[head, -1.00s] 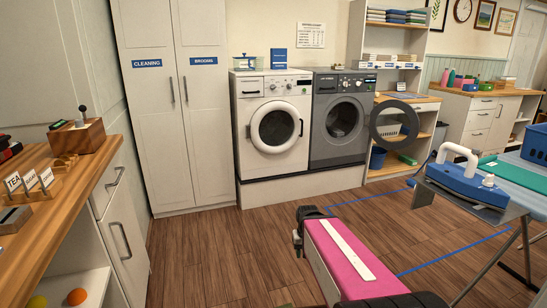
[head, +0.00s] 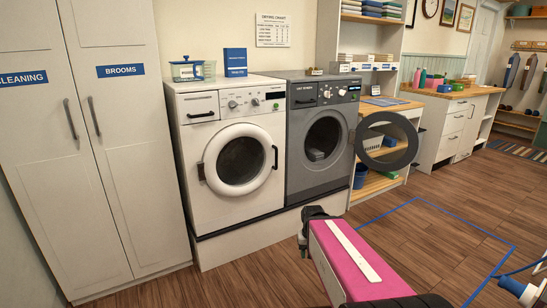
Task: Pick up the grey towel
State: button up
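A small grey item (head: 317,154), possibly the grey towel, lies low inside the drum of the dark grey dryer (head: 299,184). It is too small and dim to be sure. The dryer's round door (head: 409,142) stands open, swung out to the right. My pink arm link reaches up from the bottom of the head view, in front of the machines and well short of the drum.
A white washer (head: 196,177), door shut, stands left of the dryer on a white plinth (head: 222,247). Tall white cupboards (head: 141,194) are at left. A shelf unit (head: 386,188) stands behind the open door. Blue-outlined floor (head: 440,240) is clear at right; a blue-and-white object (head: 522,291) is lower right.

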aim_at(313, 155)
jog(key=i+l+z, duration=0.1)
jog(key=i+z, duration=0.4)
jog(key=i, duration=0.7)
jog(key=i+l+u, duration=0.45)
jog(key=i, duration=0.15)
jog(key=i+l+u, duration=0.45)
jog(key=k+l+u, duration=0.2)
jog(key=l+u, duration=0.15)
jog(key=i+l+u, duration=0.1)
jog(key=i, duration=0.1)
